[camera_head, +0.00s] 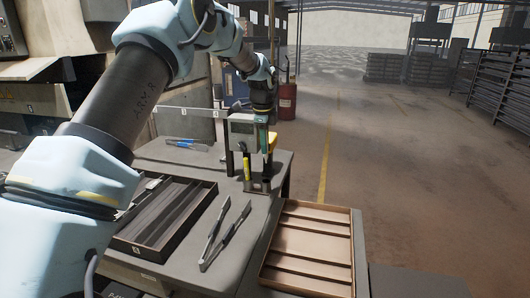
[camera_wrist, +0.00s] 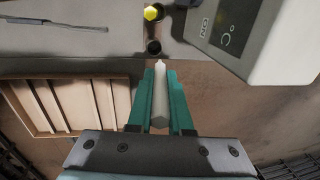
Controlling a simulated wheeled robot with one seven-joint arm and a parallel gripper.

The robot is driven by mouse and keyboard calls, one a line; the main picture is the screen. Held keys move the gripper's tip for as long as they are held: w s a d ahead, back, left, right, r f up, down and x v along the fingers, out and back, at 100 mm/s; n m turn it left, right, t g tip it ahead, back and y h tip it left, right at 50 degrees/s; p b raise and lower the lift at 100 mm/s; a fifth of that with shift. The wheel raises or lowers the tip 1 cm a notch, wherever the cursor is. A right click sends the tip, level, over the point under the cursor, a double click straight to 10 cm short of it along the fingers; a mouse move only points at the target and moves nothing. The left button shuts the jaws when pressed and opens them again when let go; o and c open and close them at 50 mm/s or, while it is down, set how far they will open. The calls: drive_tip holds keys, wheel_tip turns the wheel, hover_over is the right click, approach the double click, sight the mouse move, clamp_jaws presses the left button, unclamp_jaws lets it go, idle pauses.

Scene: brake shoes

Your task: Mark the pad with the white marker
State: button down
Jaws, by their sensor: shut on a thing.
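My gripper (camera_wrist: 160,78) is shut on the white marker (camera_wrist: 159,95), which lies between its teal fingers with its pointed tip outward. In the head view my gripper (camera_head: 262,120) is above the far right corner of the table, and the marker cannot be made out there. In the wrist view the marker tip is just short of a dark round hole (camera_wrist: 154,47) at the table edge. A yellow-topped thing (camera_wrist: 153,12) stands beyond the hole. Dark long bars (camera_head: 163,216) lie in the left tray; I cannot tell whether the pad is among them.
A grey device (camera_head: 243,127) stands close beside my gripper. Tongs (camera_head: 226,236) lie on the table (camera_head: 200,276). An empty slatted tray (camera_head: 312,240) is at right. Blue-handled tools (camera_head: 187,143) lie at the back. A red extinguisher (camera_head: 287,101) stands behind.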

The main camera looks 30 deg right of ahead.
drive_tip(key=shift+r+p, duration=2)
drive_tip(key=shift+r, duration=0.9)
